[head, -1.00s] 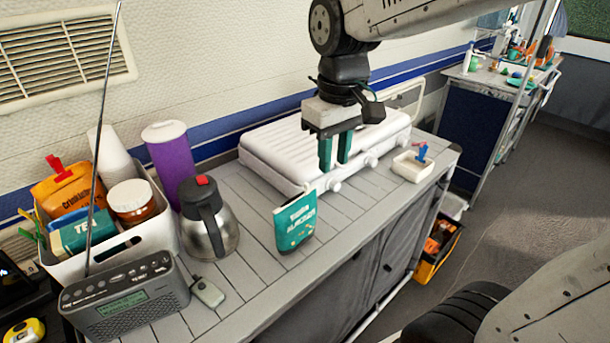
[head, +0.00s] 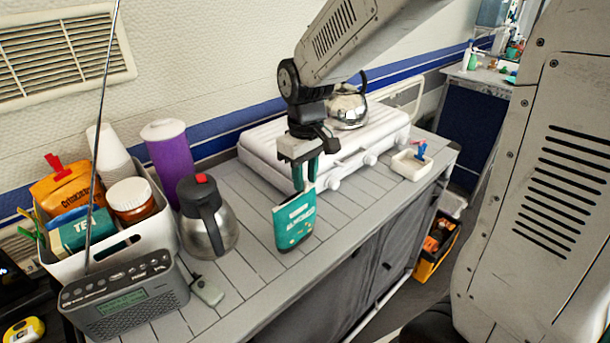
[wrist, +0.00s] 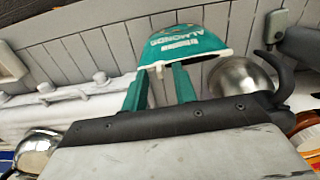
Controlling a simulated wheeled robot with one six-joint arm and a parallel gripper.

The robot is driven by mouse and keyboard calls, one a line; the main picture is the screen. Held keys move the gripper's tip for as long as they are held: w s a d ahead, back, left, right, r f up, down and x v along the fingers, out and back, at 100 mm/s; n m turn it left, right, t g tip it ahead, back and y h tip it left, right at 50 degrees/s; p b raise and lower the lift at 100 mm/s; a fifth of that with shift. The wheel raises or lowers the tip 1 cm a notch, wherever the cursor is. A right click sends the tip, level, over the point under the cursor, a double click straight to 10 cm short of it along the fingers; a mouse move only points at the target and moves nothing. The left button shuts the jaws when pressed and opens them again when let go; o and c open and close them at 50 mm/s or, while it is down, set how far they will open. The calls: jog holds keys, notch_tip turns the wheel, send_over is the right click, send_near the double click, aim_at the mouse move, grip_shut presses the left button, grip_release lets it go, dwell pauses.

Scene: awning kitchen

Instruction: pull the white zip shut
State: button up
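The teal almond pouch (head: 296,222) stands upright on the slatted counter, in front of the white stove. Its white zip runs along the top edge; in the wrist view the pouch (wrist: 190,47) shows this white rim (wrist: 205,57) and its lettering. My gripper (head: 304,186) points down over the pouch's top edge. Its two teal fingers are apart, and in the wrist view the fingertips (wrist: 162,72) lie close to the rim, towards one side of it. I cannot tell whether they touch the zip. A zip slider is too small to make out.
A steel jug (head: 208,218) stands left of the pouch. The white stove (head: 265,150) with a kettle (head: 347,106) is behind. A small white tray (head: 411,166) is to the right. A radio (head: 125,295) and a filled bin (head: 150,250) are at the left.

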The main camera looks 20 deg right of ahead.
grip_shut()
dwell(1.5)
